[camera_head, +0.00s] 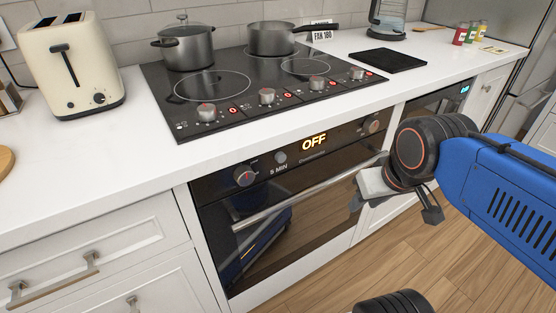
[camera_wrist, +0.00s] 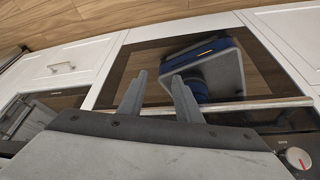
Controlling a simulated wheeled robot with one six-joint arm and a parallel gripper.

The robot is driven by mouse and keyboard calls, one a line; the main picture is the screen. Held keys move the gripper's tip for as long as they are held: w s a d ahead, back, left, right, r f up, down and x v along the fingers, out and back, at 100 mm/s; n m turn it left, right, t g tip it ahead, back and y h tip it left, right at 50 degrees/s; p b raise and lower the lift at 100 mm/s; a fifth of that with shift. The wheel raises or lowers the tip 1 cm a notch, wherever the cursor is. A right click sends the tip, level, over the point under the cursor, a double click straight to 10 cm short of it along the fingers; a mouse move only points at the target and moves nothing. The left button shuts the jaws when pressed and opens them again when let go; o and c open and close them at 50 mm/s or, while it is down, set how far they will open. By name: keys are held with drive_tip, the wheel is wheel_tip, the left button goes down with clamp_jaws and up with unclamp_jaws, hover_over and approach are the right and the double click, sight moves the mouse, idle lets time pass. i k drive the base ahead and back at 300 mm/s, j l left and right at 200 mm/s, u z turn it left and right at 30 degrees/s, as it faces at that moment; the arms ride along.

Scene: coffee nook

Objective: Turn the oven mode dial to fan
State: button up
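The built-in oven's black front panel (camera_head: 312,147) has a lit display (camera_head: 314,142) reading OFF. A left dial (camera_head: 245,176) has a red pointer mark, a smaller knob (camera_head: 280,157) sits beside it above "5 MIN", and a right dial (camera_head: 374,126) is near the panel's far end. I cannot tell which is the mode dial. A dial with a red mark (camera_wrist: 297,158) shows at the wrist view's lower right. My gripper (camera_head: 394,212) is in front of the oven's right side, apart from the dials. In the wrist view its fingers (camera_wrist: 158,78) are spread and empty.
The oven door handle (camera_head: 300,192) runs below the panel. Above is a cooktop (camera_head: 240,85) with its own knobs, two pots, and a card (camera_head: 321,36) reading FAN 180. A toaster (camera_head: 72,65) stands left. The wooden floor (camera_head: 465,250) before the oven is largely clear.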

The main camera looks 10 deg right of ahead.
sight(244, 175)
drive_tip(key=k+j, duration=0.2)
drive_tip(key=k, duration=0.25)
drive_tip(key=k+j, duration=0.2)
drive_tip(key=k, duration=0.25)
drive_tip(key=k+j, duration=0.15)
drive_tip(key=k, duration=0.25)
drive_tip(key=k+j, duration=0.2)
drive_tip(key=k, duration=0.25)
drive_tip(key=u, duration=0.05)
